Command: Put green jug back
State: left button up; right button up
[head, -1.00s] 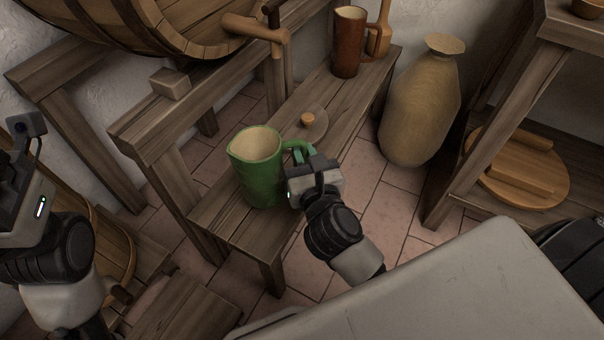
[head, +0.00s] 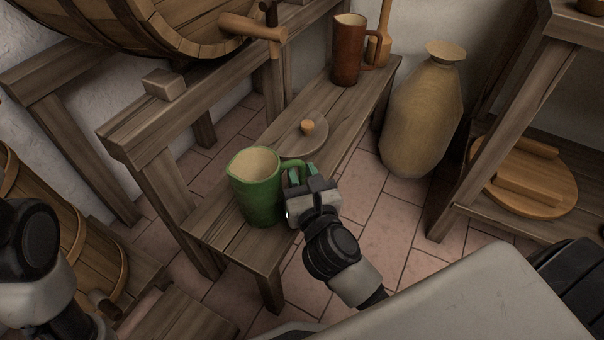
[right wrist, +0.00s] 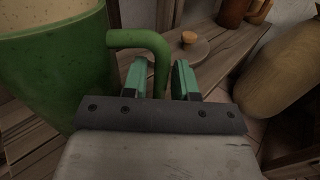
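The green jug (head: 257,190) is upright at the near end of the low wooden bench (head: 225,237). Its base looks on or just above the boards; I cannot tell which. My right gripper (head: 303,178) is at the jug's handle, on the right side. The jug body (right wrist: 55,70) fills the left of that view. My left arm shows at the lower left, but its gripper is out of view.
On the bench, a round lid (head: 318,140) lies behind the green jug, and a brown jug (head: 347,55) stands at the far end. A tall clay jar (head: 422,115) stands to the right. A barrel (head: 150,25) rests on a wooden stand at the left.

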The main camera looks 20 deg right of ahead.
jog(key=shift+o, duration=0.8)
